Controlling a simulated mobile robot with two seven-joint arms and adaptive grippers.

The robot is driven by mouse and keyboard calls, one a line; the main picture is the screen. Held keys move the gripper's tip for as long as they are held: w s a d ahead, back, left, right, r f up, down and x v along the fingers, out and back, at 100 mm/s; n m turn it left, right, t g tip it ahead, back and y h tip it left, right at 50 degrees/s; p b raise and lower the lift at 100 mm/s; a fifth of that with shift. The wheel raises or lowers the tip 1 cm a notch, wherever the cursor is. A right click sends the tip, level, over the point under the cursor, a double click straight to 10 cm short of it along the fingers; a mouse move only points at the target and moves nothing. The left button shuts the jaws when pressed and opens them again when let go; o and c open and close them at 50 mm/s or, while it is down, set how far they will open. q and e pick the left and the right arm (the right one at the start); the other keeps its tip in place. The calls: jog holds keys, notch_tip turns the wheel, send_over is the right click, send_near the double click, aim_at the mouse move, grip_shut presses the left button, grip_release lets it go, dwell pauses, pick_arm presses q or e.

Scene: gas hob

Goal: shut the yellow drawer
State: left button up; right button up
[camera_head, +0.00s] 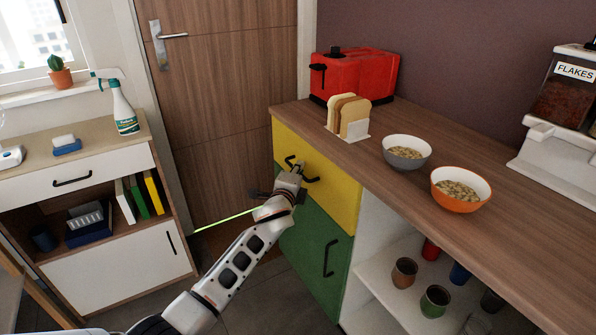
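The yellow drawer (337,195) is at the top of the cabinet under the wooden counter. Its front looks flush or nearly flush with the green door below; no open gap shows above it. It has a dark bar handle (312,180). My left gripper (297,168) is at the drawer front, right by the handle and overlapping it in view. I cannot tell whether its fingers touch or grip the handle, because they are small and partly hidden by the wrist. My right gripper is not in view.
Below is a green door (318,255) with a dark handle. On the counter (400,190) stand a red toaster (358,75), a bread rack (350,117), a grey bowl (406,154) and an orange bowl (458,196). A white-fronted cabinet (115,255) is at left. Floor between is clear.

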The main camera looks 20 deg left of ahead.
pick_arm(q)
jog(key=shift+f, duration=0.1)
jog(key=shift+s+d, duration=0.1)
jog(key=shift+s, duration=0.35)
jog(key=s+r, duration=0.1)
jog(key=s, duration=1)
jog(key=shift+d+r, duration=0.4)
jog(key=shift+r, duration=0.1)
